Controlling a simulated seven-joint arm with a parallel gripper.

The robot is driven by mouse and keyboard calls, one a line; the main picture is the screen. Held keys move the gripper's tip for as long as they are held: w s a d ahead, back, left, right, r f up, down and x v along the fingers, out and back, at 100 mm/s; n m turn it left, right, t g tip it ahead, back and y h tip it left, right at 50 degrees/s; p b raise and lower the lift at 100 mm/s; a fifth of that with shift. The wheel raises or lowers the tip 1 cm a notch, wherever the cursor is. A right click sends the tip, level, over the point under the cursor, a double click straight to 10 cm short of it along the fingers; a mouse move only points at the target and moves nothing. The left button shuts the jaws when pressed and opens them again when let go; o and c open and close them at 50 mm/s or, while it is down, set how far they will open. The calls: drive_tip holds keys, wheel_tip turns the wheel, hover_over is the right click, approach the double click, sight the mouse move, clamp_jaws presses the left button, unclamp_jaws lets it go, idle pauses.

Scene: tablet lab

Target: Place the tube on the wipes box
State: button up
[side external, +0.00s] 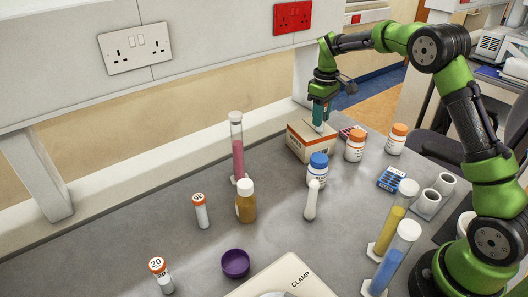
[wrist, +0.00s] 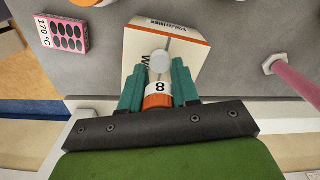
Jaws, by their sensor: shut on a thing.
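The wipes box (side external: 304,146), white with orange edges, sits on the grey bench near the back; it also shows in the wrist view (wrist: 188,36). My gripper (side external: 321,116) is shut on a white tube (side external: 318,127) with an orange cap. The tube is roughly upright over the box's top. I cannot tell whether its lower end touches the box.
A blue-capped bottle (side external: 317,169) and an orange-capped bottle (side external: 355,146) stand close in front and right of the box. A tall pink cylinder (side external: 237,150) stands to its left. A pink carton (wrist: 64,34) lies beside it. Other orange-capped tubes (side external: 201,212) stand at front left.

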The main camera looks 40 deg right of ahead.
drive_tip(key=shift+f, duration=0.25)
drive_tip(key=o, duration=1)
